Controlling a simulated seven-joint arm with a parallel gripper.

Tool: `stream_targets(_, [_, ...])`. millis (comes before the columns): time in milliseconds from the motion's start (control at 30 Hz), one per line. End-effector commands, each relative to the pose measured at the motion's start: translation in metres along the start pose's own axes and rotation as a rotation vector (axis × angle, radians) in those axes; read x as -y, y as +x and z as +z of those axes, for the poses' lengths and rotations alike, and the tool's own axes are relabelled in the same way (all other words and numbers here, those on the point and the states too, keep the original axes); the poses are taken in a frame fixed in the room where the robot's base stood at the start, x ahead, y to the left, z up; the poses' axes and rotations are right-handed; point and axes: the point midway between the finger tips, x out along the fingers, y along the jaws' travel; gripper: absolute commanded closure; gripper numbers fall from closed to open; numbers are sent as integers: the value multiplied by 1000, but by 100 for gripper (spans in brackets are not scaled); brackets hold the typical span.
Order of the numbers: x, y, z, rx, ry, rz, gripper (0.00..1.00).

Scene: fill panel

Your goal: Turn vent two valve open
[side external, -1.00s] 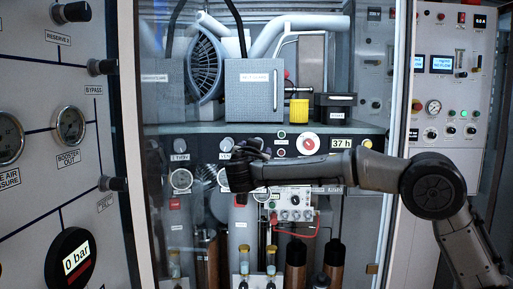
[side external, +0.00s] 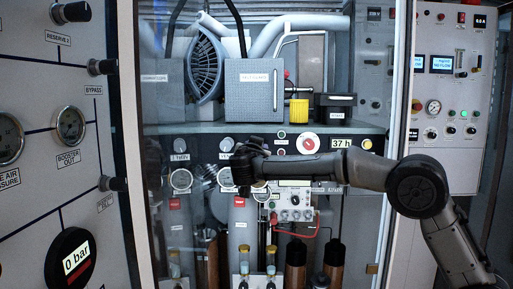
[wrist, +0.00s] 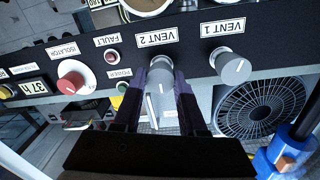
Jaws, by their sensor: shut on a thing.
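In the side view my gripper (side external: 243,152) is at the dark control strip, just right of a grey knob (side external: 227,145). The wrist view is upside down, and part of the knob's sides is hidden by the fingers.
The VENT 1 knob (wrist: 232,67) is close beside, to the right in the wrist view. A red isolator knob (wrist: 75,76), a fault lamp (wrist: 112,56) and a power lamp (wrist: 122,88) lie to the left. A fan grille (wrist: 262,107) is near. A grey box (side external: 253,91) stands on the shelf above.

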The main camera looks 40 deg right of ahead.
Motion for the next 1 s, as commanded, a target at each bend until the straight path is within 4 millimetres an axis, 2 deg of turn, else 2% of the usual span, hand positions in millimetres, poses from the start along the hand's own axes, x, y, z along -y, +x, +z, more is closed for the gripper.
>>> stream_targets(467, [1, -1, 0, -3, -59, -5, 100])
stream_targets(667, [2, -1, 0, -11, -184, -7, 100])
stream_targets(1000, [2, -1, 0, -27, -498, -12, 100])
